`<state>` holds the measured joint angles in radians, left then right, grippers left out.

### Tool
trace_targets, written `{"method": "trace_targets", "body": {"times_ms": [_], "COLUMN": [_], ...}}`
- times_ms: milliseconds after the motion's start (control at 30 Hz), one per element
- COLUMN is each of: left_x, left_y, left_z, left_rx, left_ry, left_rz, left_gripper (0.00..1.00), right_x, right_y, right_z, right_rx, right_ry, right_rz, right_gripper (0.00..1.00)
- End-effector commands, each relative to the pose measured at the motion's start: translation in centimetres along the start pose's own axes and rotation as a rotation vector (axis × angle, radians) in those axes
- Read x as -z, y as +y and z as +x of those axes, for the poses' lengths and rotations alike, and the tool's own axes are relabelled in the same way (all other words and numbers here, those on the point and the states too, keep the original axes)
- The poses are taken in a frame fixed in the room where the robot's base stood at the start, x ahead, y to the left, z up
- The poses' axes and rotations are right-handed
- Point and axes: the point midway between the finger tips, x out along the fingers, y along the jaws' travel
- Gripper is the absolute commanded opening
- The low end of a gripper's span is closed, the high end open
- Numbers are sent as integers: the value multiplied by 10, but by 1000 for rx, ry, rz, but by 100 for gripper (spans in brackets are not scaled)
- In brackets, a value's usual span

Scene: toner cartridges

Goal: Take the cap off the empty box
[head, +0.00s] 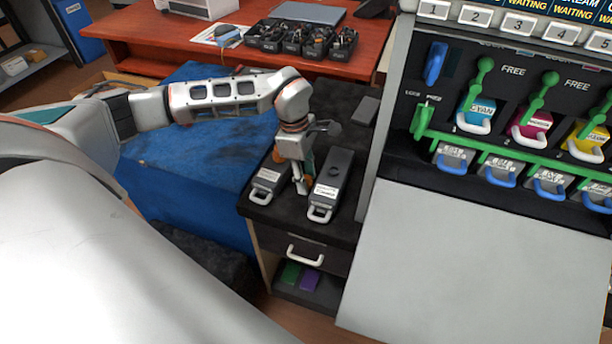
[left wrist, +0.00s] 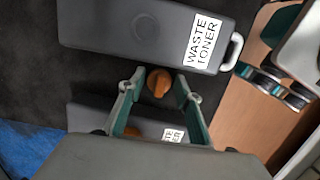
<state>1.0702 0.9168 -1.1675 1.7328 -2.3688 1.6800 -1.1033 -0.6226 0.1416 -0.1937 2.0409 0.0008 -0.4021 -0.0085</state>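Two dark grey boxes stand side by side on the black cabinet top. The right box (head: 334,172) has a white label and a white handle. In the left wrist view this box (left wrist: 110,30) reads WASTE TONER and shows a dark round spot with no orange cap. The left box (head: 266,187) shows beside it, partly hidden; in the left wrist view an orange piece (left wrist: 132,132) shows on it. My right gripper is not in view.
A printer machine with coloured cartridges (head: 477,113) and green levers stands at the right, its pale panel (head: 470,270) in front. A blue-covered surface (head: 190,160) lies left of the cabinet (head: 310,254). A red desk (head: 150,35) with black bins is behind.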

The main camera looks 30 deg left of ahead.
Motion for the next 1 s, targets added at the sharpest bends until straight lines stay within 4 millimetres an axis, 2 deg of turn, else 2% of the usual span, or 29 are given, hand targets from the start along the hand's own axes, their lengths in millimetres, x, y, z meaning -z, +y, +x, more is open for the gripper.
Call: {"method": "trace_targets", "body": {"times_ms": [333, 467, 567, 800, 1000], "left_x": [0, -1, -1, -1, -1], "left_y": [0, 1, 1, 2, 1], "left_z": [0, -9, -25, -76, -108], "left_rx": [0, -3, -6, -8, -4], "left_ry": [0, -1, -1, -1, -1], "left_rz": [1, 1, 2, 1, 1], "left_gripper": [42, 42, 42, 42, 42], "right_x": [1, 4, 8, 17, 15], "right_y": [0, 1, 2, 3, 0], "right_z": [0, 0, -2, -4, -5], "right_rx": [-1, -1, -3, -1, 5], "right_ry": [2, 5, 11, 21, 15], "right_rz": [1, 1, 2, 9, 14], "right_gripper": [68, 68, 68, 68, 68]}}
